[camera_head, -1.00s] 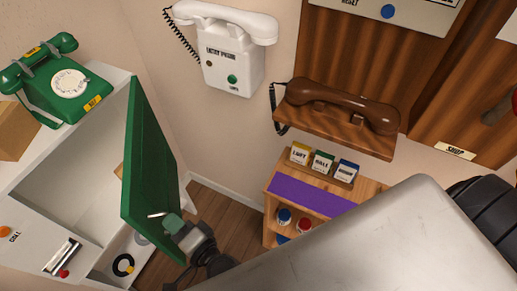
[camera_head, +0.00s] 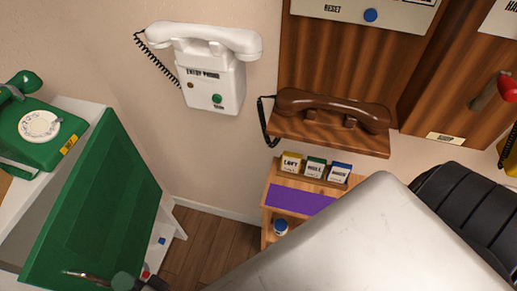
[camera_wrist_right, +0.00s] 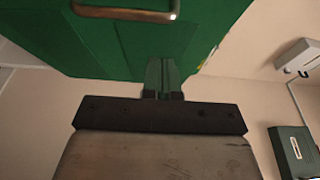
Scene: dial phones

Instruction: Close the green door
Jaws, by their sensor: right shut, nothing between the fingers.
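The green door (camera_head: 100,215) is hinged on the white cabinet at the left and stands partly open, covering most of the cabinet opening in the head view. A metal handle (camera_head: 88,275) is near its lower edge. My right gripper (camera_head: 125,282) is at the door's lower right part, near the picture's bottom edge. In the right wrist view the gripper (camera_wrist_right: 163,78) is shut and empty, with its tips at the green door (camera_wrist_right: 85,45); whether they touch is hard to tell. The handle (camera_wrist_right: 125,12) is above it. My left gripper is not in view.
A green dial phone (camera_head: 40,125) sits on the white cabinet (camera_head: 90,107). A white entry phone (camera_head: 212,75) and a brown phone (camera_head: 330,105) hang on the wall. A small wooden shelf unit (camera_head: 268,195) stands below. Floor (camera_head: 200,245) shows between cabinet and shelf.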

